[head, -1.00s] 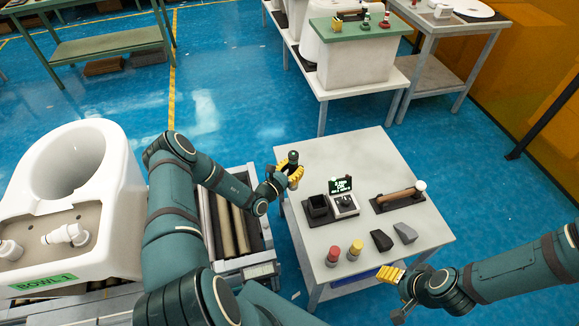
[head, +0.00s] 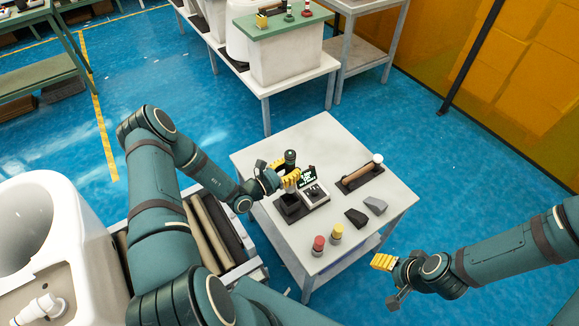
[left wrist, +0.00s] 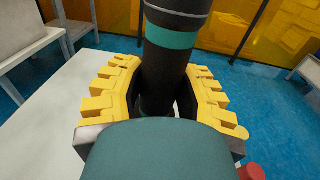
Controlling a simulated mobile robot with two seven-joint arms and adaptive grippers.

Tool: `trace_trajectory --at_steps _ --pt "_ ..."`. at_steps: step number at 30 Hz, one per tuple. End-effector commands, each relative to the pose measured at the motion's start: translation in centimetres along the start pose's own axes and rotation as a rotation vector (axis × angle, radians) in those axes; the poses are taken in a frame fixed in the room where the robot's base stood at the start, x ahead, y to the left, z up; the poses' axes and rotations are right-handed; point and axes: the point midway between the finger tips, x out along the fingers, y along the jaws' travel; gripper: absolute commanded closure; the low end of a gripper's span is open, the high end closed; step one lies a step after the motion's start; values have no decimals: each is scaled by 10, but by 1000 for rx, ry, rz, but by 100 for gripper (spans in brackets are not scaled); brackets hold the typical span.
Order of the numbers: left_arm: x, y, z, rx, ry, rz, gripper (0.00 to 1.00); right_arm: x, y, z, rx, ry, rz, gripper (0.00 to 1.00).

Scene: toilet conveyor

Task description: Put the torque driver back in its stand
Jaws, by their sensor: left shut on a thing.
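The torque driver (left wrist: 172,45) is a dark cylinder with a teal band, upright between the yellow fingers of my left gripper (left wrist: 160,95), which is shut on it. In the head view the driver's top (head: 290,156) shows above my left gripper (head: 287,178), over the table. The black square stand (head: 289,205) is just below and in front of the gripper, beside a small display unit (head: 313,192). The driver's lower end is hidden. My right gripper (head: 384,262) is off the table's right front corner; its yellow fingers look close together.
The grey table (head: 325,135) also bears a hammer-like tool (head: 360,174), dark and grey blocks (head: 375,205), and red (head: 318,245) and yellow (head: 336,233) capped items. A roller conveyor (head: 215,225) with a white toilet bowl (head: 40,225) is at left. The table's back is clear.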

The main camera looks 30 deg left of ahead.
Motion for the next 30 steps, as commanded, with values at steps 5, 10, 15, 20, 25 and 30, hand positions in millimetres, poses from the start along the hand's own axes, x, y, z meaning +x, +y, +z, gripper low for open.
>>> trace_trajectory --at_steps 5,10,15,20,25,30 --pt "0 0 2 1 -3 -2 100 0 0 0 0 0 0 38" --pt "0 0 2 1 -3 -2 100 0 0 0 0 1 0 38" --pt "0 0 -1 0 -3 -3 100 1 0 0 0 1 0 38" --pt "0 0 -9 0 -3 -3 100 8 2 1 0 1 1 38" --pt "0 0 -22 0 -3 -3 100 18 6 2 0 1 3 38" --pt "1 0 -37 0 -3 -3 100 30 10 3 0 1 5 38"
